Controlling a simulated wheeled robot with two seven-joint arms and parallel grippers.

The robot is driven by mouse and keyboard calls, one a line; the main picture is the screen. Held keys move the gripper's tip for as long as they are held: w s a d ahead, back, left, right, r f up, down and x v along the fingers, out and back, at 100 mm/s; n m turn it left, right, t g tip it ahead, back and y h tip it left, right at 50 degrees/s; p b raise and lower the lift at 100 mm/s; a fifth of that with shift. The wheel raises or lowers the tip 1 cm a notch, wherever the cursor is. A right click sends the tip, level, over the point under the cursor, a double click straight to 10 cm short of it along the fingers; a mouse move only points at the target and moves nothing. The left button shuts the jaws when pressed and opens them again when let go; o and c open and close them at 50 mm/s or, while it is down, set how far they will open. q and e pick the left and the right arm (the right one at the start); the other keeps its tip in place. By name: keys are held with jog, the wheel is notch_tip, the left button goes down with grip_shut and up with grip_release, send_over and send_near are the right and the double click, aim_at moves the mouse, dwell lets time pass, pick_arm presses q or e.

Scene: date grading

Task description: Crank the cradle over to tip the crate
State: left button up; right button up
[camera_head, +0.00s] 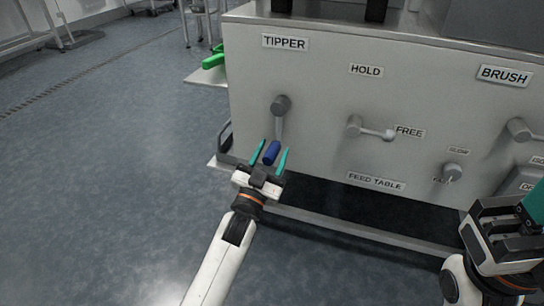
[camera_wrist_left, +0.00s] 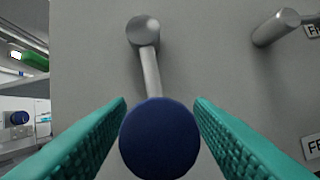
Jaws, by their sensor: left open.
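The tipper crank is a grey arm (camera_head: 280,121) on the cabinet front below the TIPPER label (camera_head: 285,42). It hangs down from its hub (camera_wrist_left: 143,31) and ends in a blue handle (camera_head: 271,153). My left gripper (camera_head: 270,157) is open, with its teal fingers on either side of the blue handle. In the left wrist view the handle's round end (camera_wrist_left: 159,138) sits between the fingers, with no clear grip on it. My right gripper (camera_head: 515,225) is at the lower right edge, partly cut off. The cradle and crate cannot be made out.
The HOLD/FREE lever (camera_head: 370,130) is to the right of the crank and points at FREE. A FEED TABLE knob (camera_head: 453,173) and a BRUSH lever (camera_head: 520,129) are further right. A green object (camera_head: 214,59) is on a shelf at left. Floor at left is clear.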

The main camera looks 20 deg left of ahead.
pick_arm(q)
jog(key=shift+w+r, duration=0.1)
jog(key=shift+w, duration=0.15)
grip_shut()
